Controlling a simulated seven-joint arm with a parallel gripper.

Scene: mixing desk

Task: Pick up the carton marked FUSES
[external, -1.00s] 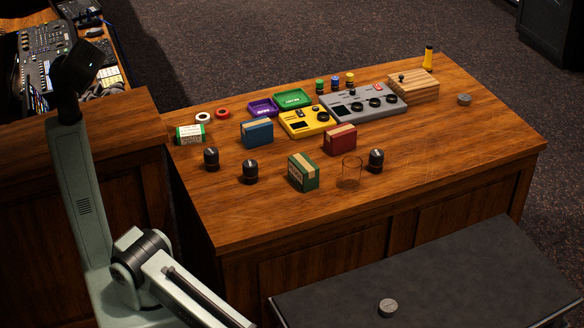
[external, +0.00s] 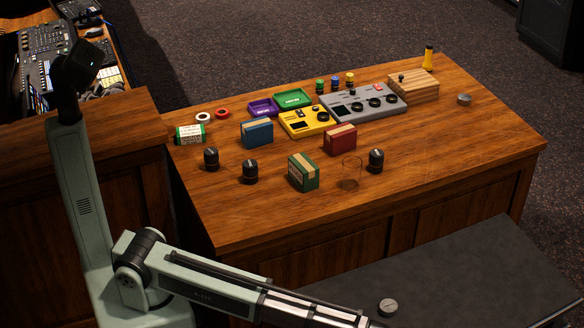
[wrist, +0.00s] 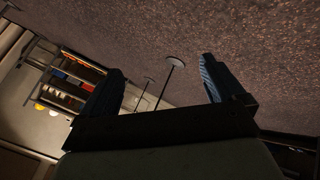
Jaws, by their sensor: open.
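Three cartons stand on the wooden desk (external: 420,175): a blue one (external: 258,134), a red one (external: 340,139) and a green one (external: 303,173) nearer the front edge. Each has a pale band over its top. Their lettering is too small to read, so I cannot tell which is marked FUSES. My gripper (wrist: 160,66) shows only in the wrist view, with its two dark fingers spread apart and nothing between them. It faces carpet and a distant shelf, and no carton is in that view. In the external view my arm runs out of the bottom edge.
Black knobs (external: 250,172) and a clear glass (external: 351,172) stand near the green carton. A yellow device (external: 307,122), a grey device (external: 362,103) and purple and green trays (external: 293,99) lie behind. A dark bench (external: 470,270) stands in front. The desk's right part is mostly clear.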

